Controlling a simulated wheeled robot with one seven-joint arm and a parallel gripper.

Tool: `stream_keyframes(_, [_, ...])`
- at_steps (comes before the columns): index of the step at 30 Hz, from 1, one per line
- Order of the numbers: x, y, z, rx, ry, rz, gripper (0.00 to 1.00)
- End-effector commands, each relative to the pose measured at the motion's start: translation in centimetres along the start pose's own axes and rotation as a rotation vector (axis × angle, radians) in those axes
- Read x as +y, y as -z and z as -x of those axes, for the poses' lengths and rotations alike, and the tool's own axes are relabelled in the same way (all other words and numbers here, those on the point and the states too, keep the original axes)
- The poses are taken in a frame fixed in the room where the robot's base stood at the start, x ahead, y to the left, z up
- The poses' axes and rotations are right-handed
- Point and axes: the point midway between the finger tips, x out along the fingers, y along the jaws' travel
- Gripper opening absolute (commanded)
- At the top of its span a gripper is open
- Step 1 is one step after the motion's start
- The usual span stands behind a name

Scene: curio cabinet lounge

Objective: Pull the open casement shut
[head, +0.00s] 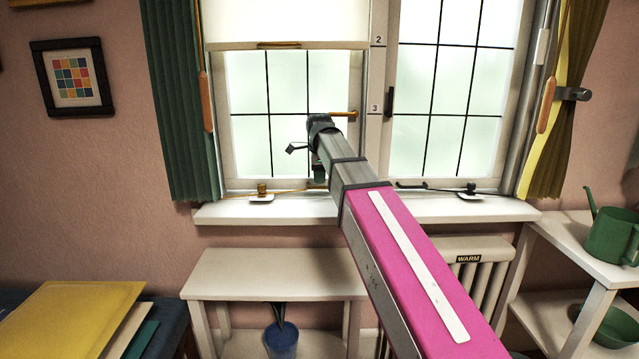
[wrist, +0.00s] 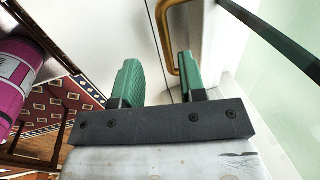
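The window has two casements side by side. The left casement (head: 355,86) has a brass handle (head: 345,114) lying sideways. The right casement (head: 391,60) has a dark upright handle (head: 389,101). The left one seems to be the open one, but its gap is hard to judge from the head view. My gripper (head: 300,147) is in front of the left casement's lower pane, just below and left of the brass handle. In the wrist view my gripper (wrist: 160,80) has its green fingers apart with nothing between the pads. The brass handle (wrist: 170,50) is just beyond the right fingertip; contact is unclear.
A blind (head: 290,20) covers the left casement's top. Stays with knobs (head: 262,190) lie along the white sill (head: 300,209). Green (head: 180,100) and yellow (head: 575,90) curtains flank the window. A white bench (head: 270,287) and a radiator (head: 490,285) stand below.

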Motion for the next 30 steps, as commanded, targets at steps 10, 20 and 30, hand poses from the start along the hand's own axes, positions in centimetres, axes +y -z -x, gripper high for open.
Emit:
stream_keyframes(10, [0.0, -0.1, 5.5, -0.001, 0.0, -0.001, 0.38])
stream_keyframes(20, [0.1, -0.1, 7.0, -0.001, -0.002, -0.001, 0.38])
stream_keyframes(30, [0.1, -0.1, 7.0, -0.001, -0.001, -0.001, 0.38])
